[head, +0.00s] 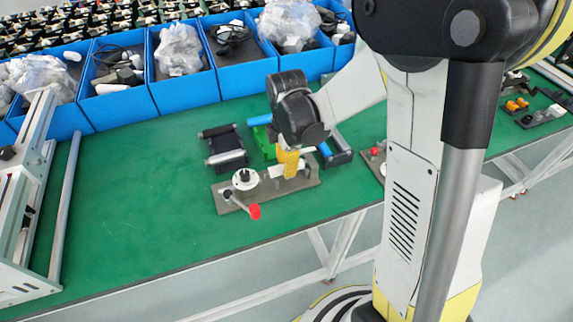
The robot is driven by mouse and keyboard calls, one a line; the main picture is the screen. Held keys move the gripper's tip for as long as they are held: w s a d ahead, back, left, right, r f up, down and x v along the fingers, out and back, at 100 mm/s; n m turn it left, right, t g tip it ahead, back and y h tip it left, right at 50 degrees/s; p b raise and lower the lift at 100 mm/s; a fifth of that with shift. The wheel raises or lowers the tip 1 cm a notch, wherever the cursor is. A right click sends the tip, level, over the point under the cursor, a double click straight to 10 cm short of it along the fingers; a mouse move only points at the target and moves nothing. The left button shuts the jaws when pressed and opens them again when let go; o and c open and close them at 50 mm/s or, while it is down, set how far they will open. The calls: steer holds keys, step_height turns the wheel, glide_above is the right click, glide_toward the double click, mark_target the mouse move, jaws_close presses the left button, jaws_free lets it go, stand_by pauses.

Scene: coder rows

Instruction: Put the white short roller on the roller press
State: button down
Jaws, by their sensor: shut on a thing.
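The roller press (222,199) is a grey plate on the green table, with a white round part, a lever and a red knob at its left end. My gripper (286,172) points down with its yellow fingers over the right half of the press. It is shut on the white short roller, which is mostly hidden by the fingers; a small pale part shows beside them. I cannot tell whether the roller touches the press.
A black frame with rollers (225,146) lies behind the press, with a green and blue fixture (262,140) beside it. Blue bins (185,90) line the table's back. A white frame machine (30,190) stands at left. The green table (130,200) is clear left of the press.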

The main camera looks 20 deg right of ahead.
stand_by(0.4)
steer(key=shift+f+b, duration=0.3)
steer(key=shift+b, duration=0.05)
steer(key=shift+f+b, duration=0.4)
steer(key=shift+f, duration=0.15)
stand_by(0.5)
steer(key=c, duration=1.2)
jaws_free()
steer(key=shift+c, duration=0.2)
step_height(320, 180, up, 12)
steer(key=shift+r, duration=0.1)
